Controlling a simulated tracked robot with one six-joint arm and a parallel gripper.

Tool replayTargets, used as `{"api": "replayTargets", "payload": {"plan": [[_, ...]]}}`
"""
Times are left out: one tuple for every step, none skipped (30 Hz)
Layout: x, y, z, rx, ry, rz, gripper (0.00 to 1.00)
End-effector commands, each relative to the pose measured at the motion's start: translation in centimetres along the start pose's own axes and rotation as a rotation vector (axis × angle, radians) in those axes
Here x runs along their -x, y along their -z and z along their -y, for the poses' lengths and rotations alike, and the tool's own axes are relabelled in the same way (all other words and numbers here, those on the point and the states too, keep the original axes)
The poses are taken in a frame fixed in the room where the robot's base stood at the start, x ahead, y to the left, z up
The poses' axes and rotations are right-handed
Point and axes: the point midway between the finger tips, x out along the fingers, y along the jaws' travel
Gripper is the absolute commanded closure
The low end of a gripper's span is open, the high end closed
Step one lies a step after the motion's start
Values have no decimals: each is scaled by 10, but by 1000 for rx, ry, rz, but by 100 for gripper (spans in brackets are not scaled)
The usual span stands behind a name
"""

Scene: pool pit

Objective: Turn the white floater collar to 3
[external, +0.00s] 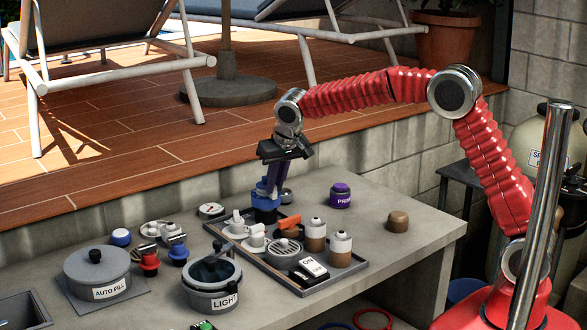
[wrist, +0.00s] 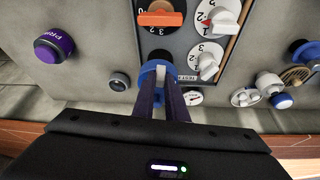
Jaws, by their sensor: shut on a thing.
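My gripper (external: 270,188) points down at the back edge of the grey tray. In the wrist view its two dark fingers (wrist: 163,100) reach a blue round piece (wrist: 145,76) with a whitish part (wrist: 160,74) between the fingertips. The blue base (external: 265,214) shows below the fingers in the external view. The fingers hide most of the collar, and I cannot read its setting.
White numbered knobs (wrist: 208,60) and an orange-handled knob (wrist: 160,18) sit close by on the tray (external: 330,286). A grey-topped cap (wrist: 118,82), a gauge (wrist: 193,97) and a purple-topped primer (external: 340,194) stand near.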

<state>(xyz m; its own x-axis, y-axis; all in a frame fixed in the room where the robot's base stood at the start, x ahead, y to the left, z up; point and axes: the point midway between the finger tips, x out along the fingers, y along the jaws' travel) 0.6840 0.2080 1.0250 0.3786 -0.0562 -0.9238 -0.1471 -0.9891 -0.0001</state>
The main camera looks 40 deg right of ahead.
Motion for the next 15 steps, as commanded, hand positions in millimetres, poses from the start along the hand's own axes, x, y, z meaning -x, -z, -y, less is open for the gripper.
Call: {"api": "replayTargets", "payload": {"plan": [[-1, 0, 0, 0, -1, 1, 100], [-1, 0, 0, 0, -1, 1, 100], [-1, 0, 0, 0, -1, 1, 100], [-1, 0, 0, 0, -1, 1, 100], [-1, 0, 0, 0, -1, 1, 100], [-1, 0, 0, 0, -1, 1, 100], [-1, 0, 0, 0, -1, 1, 100], [-1, 0, 0, 0, -1, 2, 100], [-1, 0, 0, 0, -1, 2, 87], [-1, 0, 0, 0, -1, 2, 85], [-1, 0, 0, 0, -1, 1, 83], [0, 0, 0, 0, 0, 1, 80], [0, 0, 0, 0, 0, 1, 78], [0, 0, 0, 0, 0, 1, 76], [0, 0, 0, 0, 0, 1, 73]]}}
